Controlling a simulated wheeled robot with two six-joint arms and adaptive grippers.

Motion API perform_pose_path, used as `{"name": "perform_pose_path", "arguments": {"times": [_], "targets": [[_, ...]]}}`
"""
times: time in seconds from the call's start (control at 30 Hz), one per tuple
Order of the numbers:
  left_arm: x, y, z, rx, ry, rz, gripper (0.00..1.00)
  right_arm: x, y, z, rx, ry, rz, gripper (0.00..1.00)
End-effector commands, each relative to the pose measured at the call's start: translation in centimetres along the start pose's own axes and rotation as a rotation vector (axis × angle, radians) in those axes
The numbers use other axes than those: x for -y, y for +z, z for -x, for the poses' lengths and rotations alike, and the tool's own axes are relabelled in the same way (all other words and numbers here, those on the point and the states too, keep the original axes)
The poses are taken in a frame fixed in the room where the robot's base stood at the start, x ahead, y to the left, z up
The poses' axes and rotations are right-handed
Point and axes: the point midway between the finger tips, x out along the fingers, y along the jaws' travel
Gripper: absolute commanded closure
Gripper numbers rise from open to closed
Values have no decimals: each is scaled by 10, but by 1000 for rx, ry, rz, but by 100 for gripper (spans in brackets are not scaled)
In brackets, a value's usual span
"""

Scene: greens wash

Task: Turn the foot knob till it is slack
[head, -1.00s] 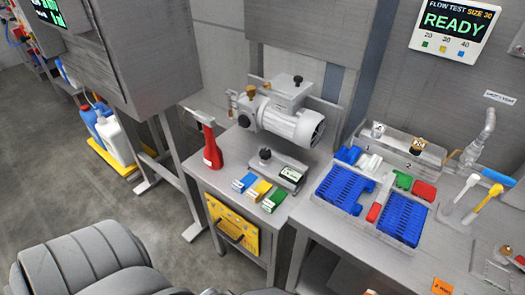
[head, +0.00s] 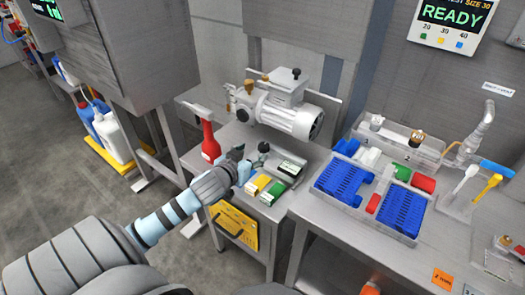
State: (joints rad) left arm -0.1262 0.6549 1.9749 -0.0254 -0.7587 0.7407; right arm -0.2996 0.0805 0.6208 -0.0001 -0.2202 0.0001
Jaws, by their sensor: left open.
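The foot knob (head: 263,147) is a small dark knob low in front of the grey pump (head: 290,114) on the steel bench. My left gripper (head: 253,159) has its fingers right at the knob, open, with the knob by the fingertips. I cannot tell whether the fingers touch it. The gripper and wrist hide part of the knob's base and the blue block beside it. My right gripper is not in view.
A red bottle-like tool (head: 210,142) stands close left of my left gripper. Yellow (head: 257,184) and green (head: 272,193) blocks lie just in front. A grey tray (head: 344,203) with blue racks fills the bench to the right.

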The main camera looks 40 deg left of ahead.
Motion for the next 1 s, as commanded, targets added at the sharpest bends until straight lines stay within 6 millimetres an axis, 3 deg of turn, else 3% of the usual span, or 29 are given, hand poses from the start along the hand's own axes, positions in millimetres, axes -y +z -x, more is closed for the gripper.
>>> {"name": "perform_pose_path", "arguments": {"times": [0.1,0.3,0.67,1.0], "targets": [[-1,3,-38,-2,-1,6,47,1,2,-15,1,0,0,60],[0,3,-79,0,0,2,47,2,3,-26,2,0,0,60],[-1,2,-89,2,0,-1,47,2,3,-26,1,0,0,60],[-1,2,-89,3,0,-1,95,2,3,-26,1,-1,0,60]]}}
